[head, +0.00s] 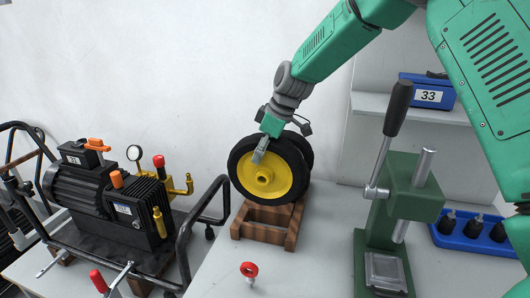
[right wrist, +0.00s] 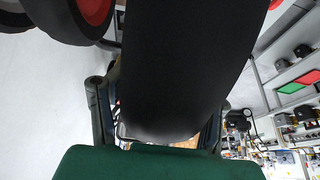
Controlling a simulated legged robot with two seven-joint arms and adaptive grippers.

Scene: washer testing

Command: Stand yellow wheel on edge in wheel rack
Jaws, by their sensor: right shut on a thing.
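The yellow wheel (head: 264,180) with a black tyre stands upright at the brown wooden wheel rack (head: 262,235) in the head view. Its lower edge is at the rack's far part; I cannot tell whether it bears on the rack. My right gripper (head: 260,152) is shut on the wheel from above, with a finger across the yellow face. In the right wrist view, the black tyre (right wrist: 165,65) fills the middle between the fingers. Another wheel (head: 303,150) stands close behind, mostly hidden; a red-hubbed wheel (right wrist: 95,10) shows in the right wrist view. My left gripper is out of view.
A green lever press (head: 412,200) stands right of the rack, with a blue tray (head: 465,238) beyond it. A black pump (head: 110,205) on a railed frame is at left. The table between is clear.

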